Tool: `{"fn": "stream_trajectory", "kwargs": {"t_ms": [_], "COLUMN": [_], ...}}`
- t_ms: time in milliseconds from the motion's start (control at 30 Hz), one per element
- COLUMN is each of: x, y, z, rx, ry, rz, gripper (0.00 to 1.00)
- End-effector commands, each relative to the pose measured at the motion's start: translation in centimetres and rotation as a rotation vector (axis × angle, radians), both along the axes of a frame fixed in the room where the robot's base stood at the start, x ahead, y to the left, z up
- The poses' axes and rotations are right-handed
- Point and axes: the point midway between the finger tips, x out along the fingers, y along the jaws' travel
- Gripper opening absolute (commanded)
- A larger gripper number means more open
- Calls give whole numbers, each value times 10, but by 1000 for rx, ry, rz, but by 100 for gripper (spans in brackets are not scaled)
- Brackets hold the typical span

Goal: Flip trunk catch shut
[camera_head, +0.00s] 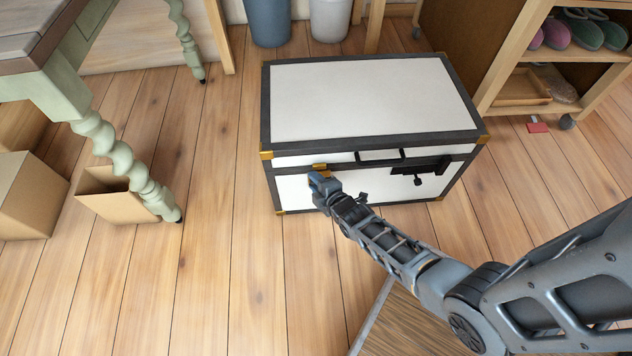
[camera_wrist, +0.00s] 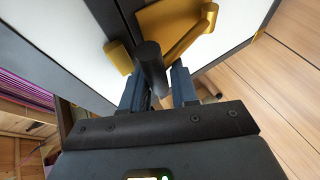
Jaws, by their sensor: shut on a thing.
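The trunk (camera_head: 370,95) is white with black edges and brass corners, and its lid is down. The brass catch (camera_head: 320,166) is on the left of its front face, partly hidden by my gripper. In the wrist view the catch (camera_wrist: 187,30) shows as a brass lever with a dark cylindrical knob (camera_wrist: 150,62), beside a brass plate (camera_wrist: 117,56). My gripper (camera_head: 317,180) is at the catch, and in the wrist view its blue fingers (camera_wrist: 158,88) are shut on the dark knob.
A black handle (camera_head: 381,156) and a dark latch fitting (camera_head: 420,172) are on the trunk's front, to the right of the catch. A green table leg (camera_head: 130,165) and cardboard boxes (camera_head: 22,190) stand at left. A shoe shelf (camera_head: 545,85) stands at right. Bare floor (camera_head: 230,250) lies in front-left.

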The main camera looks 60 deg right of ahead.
Motion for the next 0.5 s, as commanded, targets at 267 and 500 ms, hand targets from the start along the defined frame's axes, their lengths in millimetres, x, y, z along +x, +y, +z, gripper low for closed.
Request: {"fn": "stream_trajectory", "kwargs": {"t_ms": [267,500], "x": [-6,-7], "y": [-12,-12], "z": [-2,-3], "rx": [-1,0], "ry": [4,7], "rz": [-28,-29], "gripper": [0,48]}}
